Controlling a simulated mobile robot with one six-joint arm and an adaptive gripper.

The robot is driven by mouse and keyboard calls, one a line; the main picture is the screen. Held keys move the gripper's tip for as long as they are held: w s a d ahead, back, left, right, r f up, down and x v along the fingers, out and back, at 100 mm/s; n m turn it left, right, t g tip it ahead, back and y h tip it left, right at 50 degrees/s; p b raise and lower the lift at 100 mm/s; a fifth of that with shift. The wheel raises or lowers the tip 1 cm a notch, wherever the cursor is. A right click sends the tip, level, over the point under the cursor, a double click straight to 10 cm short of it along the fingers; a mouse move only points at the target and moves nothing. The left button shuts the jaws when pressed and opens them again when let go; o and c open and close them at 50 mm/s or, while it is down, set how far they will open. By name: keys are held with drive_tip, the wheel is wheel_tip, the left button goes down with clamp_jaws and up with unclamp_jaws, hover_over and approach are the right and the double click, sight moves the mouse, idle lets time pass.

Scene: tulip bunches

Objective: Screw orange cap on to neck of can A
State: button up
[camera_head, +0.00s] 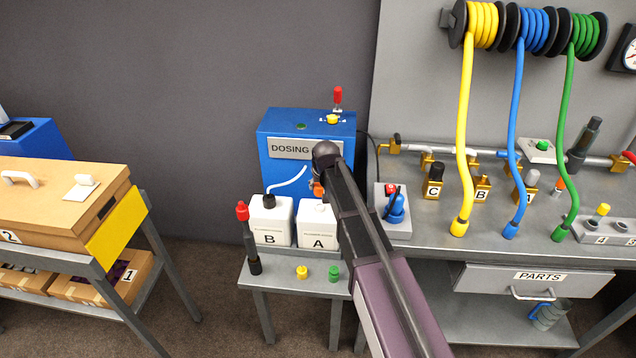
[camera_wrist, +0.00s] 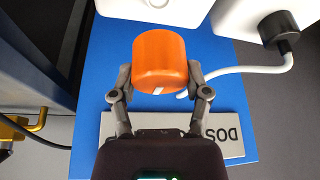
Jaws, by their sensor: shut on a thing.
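The orange cap (camera_wrist: 160,62) is held between the two fingers of my gripper (camera_wrist: 160,78) in the wrist view. In the head view a bit of the orange cap (camera_head: 318,189) shows beside my arm, just above can A. Can A (camera_head: 317,226) is a white can with an "A" label on a small grey table, partly hidden behind my arm. In the wrist view a white can (camera_wrist: 165,10) shows at the top edge, beyond the cap. The neck of can A is hidden, and I cannot tell whether the cap touches it.
White can B (camera_head: 271,222) stands left of can A, with a black cap and white hose. The blue dosing unit (camera_head: 280,130) is behind. A red-topped black tool (camera_head: 248,238), a yellow cap (camera_head: 302,272) and a green cap (camera_head: 334,273) stand in front. A grey workbench (camera_head: 430,225) is at right.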

sight(320, 205)
drive_tip(key=shift+a, duration=0.1)
drive_tip(key=shift+f, duration=0.2)
drive_tip(key=shift+f+b, duration=2.3)
drive_tip(key=shift+b, duration=0.2)
drive_tip(key=shift+f+b, duration=1.05)
drive_tip(key=shift+f, duration=0.05)
drive_tip(key=m+h, duration=0.1)
drive_tip(key=m, duration=0.3)
drive_tip(key=shift+h, duration=0.3)
drive_tip(key=shift+m, duration=0.5)
